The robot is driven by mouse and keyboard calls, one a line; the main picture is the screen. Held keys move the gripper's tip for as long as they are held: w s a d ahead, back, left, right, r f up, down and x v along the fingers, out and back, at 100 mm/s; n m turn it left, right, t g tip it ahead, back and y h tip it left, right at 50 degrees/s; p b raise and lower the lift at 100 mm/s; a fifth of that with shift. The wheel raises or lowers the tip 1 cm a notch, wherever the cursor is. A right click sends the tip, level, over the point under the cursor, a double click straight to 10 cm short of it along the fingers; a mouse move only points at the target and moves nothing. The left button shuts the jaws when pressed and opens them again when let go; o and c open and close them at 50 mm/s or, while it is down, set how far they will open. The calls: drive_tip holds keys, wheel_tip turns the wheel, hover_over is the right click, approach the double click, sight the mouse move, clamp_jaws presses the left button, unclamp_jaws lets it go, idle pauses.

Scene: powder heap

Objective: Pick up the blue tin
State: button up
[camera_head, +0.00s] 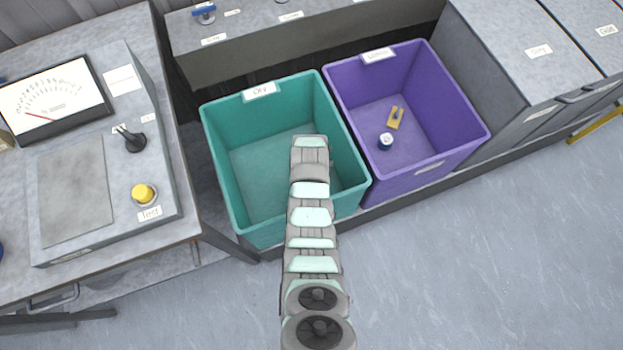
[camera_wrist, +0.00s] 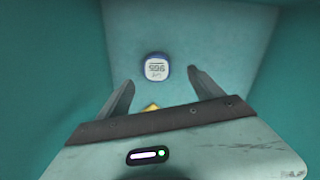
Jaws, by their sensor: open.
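In the wrist view a round tin (camera_wrist: 157,68) with a blue rim and a white, printed top lies on the floor of the teal bin (camera_head: 222,147). My gripper (camera_wrist: 161,78) is open, its two fingers to either side of the tin in the picture and apart from it. How far above the tin the fingers are, I cannot tell. In the head view my arm reaches over the teal bin and hides this tin and the fingers. Another small blue tin with a white top (camera_head: 386,141) lies in the purple bin (camera_head: 445,155).
A yellow piece (camera_wrist: 152,107) shows partly behind my gripper's edge in the wrist view. A yellow-brown object (camera_head: 396,118) lies beside the tin in the purple bin. The teal bin's walls stand close around my gripper. A bench with a meter (camera_head: 55,97) is at left.

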wheel_tip(320, 180, down, 4)
drive_tip(key=shift+r+b, duration=0.15)
drive_tip(key=shift+b, duration=0.45)
drive_tip(key=f+b, duration=0.2)
drive_tip(key=f, duration=0.1)
drive_tip(key=f+b, duration=0.1)
drive_tip(key=f, duration=0.1)
drive_tip(key=shift+w+d+b, duration=0.2)
drive_tip(key=shift+w+b, duration=0.2)
drive_tip(key=shift+f, duration=0.3)
drive_tip(key=c, duration=1.6)
drive_tip(key=shift+r, duration=0.1)
